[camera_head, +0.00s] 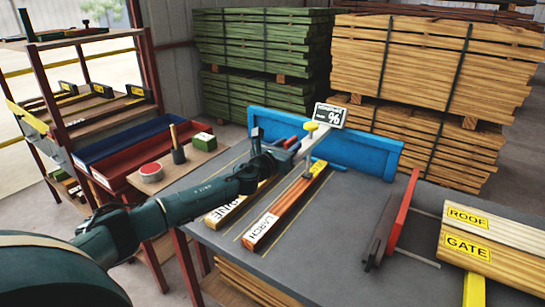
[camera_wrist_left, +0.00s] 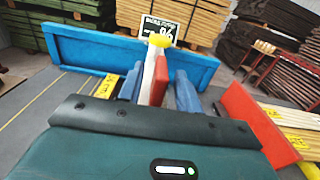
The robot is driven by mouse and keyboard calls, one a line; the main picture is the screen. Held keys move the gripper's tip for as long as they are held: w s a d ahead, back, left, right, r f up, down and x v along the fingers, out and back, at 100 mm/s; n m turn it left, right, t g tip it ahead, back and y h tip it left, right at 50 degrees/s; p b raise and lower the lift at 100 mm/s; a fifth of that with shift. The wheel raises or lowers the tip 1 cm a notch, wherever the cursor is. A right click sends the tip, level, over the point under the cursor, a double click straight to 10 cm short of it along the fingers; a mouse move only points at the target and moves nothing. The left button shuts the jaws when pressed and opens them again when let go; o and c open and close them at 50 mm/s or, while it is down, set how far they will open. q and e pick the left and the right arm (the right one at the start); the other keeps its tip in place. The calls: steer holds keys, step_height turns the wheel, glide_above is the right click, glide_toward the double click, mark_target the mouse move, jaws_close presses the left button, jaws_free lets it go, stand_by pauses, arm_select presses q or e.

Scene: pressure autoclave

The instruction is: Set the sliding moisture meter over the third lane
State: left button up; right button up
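The sliding moisture meter has a pale beam (camera_head: 318,139), a yellow knob (camera_head: 311,127) and a dark percent display (camera_head: 330,115). In the head view it stands at the table's far side, above the LARCH board (camera_head: 284,215). The PINE board (camera_head: 226,211) lies to its left, and yellow lines mark the lanes. My left gripper (camera_head: 276,146) is beside the meter's left side. In the left wrist view its fingers (camera_wrist_left: 159,91) are apart, with a red part (camera_wrist_left: 160,80) and the pale beam seen between them; contact cannot be told. My right gripper is not in view.
A blue panel (camera_head: 375,153) closes the table's far edge. A red upright plate (camera_head: 403,210) stands to the right, then boards labelled ROOF (camera_head: 468,216) and GATE (camera_head: 466,247). Grey tabletop between the LARCH board and the red plate is bare.

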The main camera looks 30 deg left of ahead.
arm_select(q)
steer(key=s, duration=1.1)
steer(key=shift+s+a+b, duration=0.2)
steer(key=shift+a+b, duration=0.05)
steer(key=shift+b, duration=0.15)
steer(key=s+d+f+n+g+y, duration=0.35)
steer(key=s+d+f+n, duration=0.7)
steer(key=n, duration=0.65)
steer(key=s+d+f+n+g+h, duration=0.1)
steer(key=s+d+f+n+g, duration=0.2)
steer(key=s+n, duration=0.4)
steer(key=s+f+n+g+h, duration=0.1)
steer(key=s+f+n+g, duration=0.3)
steer(key=s, duration=0.5)
steer(key=s+d+f+n+g+h, duration=0.1)
steer(key=s+d+f+n+g, duration=0.1)
steer(key=s+n+g, duration=0.4)
steer(key=w+d+f+t+h+p, duration=0.2)
steer(key=d+t, duration=0.4)
steer(key=t, duration=0.3)
step_height(320, 180, down, 2)
steer(key=w+h, duration=0.1)
steer(key=w, duration=0.1)
steer(key=shift+w+d+f+m, duration=0.2)
steer(key=shift+w+d+m, duration=0.05)
steer(key=shift+w+m, duration=0.05)
